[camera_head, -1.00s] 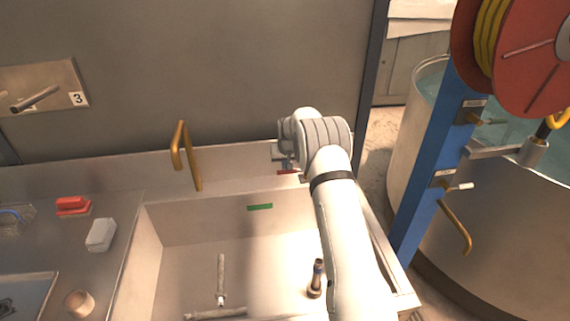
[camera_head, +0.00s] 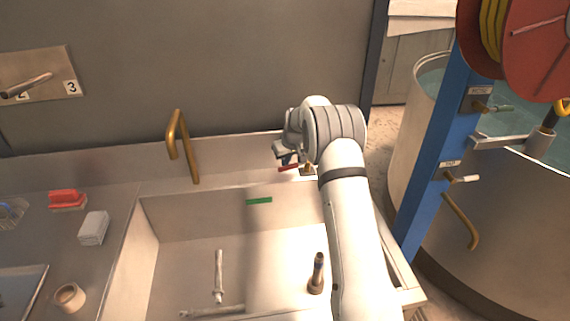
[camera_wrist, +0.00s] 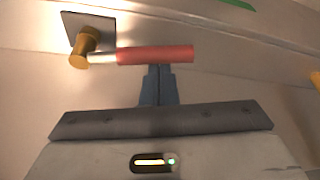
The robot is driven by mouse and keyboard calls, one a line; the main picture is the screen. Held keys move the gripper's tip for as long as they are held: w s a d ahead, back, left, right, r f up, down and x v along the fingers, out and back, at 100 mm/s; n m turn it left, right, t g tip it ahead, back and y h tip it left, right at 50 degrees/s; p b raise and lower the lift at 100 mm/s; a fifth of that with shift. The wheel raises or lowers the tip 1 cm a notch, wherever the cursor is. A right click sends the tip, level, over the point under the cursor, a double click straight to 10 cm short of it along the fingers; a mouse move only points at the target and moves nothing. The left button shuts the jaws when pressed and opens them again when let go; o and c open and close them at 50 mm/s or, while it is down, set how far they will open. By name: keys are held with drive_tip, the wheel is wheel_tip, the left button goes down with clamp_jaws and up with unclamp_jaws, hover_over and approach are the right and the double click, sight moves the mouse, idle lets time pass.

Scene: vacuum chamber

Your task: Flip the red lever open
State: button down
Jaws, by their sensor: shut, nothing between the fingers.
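The red lever (camera_wrist: 155,54) lies sideways in the wrist view, its pale stem joined to a brass valve (camera_wrist: 84,46) on a dark square plate at the left. In the head view the red lever (camera_head: 289,168) shows as a short bar on the sink's back ledge, just below my gripper. My gripper (camera_wrist: 159,70) is shut and empty. Its fingertips are right at the underside of the red handle in the wrist view, near its middle; whether they touch it I cannot tell. In the head view my gripper (camera_head: 284,157) is partly hidden by my wrist.
The sink basin (camera_head: 143,246) lies below, with a dark-topped cylinder (camera_head: 317,274) and pale rods (camera_head: 219,275) in it. A brass faucet (camera_head: 189,153) stands to the left. A blue post (camera_head: 436,165) with a red hose reel (camera_head: 535,55) stands to the right of my arm.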

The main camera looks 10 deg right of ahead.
drive_tip(key=s+n+b, duration=0.1)
drive_tip(key=n+b, duration=0.1)
drive_tip(key=b, duration=0.1)
drive_tip(key=s+d+n+y+b, duration=0.1)
drive_tip(key=shift+s+f+n+g+b, duration=0.3)
drive_tip(key=shift+f+b, duration=0.05)
drive_tip(key=shift+b, duration=0.05)
drive_tip(key=s+d+n+g+y+b, duration=0.1)
drive_tip(key=s+d+n+g+b, duration=0.2)
drive_tip(key=n, duration=0.6)
drive_tip(key=s+d+b, duration=0.1)
drive_tip(key=d, duration=0.1)
drive_tip(key=shift+s+d+r+n+y, duration=0.25)
drive_tip(key=shift+d+r+n+y, duration=0.1)
drive_tip(key=shift+d+n+y, duration=0.05)
drive_tip(key=shift+d, duration=0.15)
drive_tip(key=p+v, duration=0.6)
drive_tip(key=v, duration=0.4)
drive_tip(key=shift+p, duration=0.3)
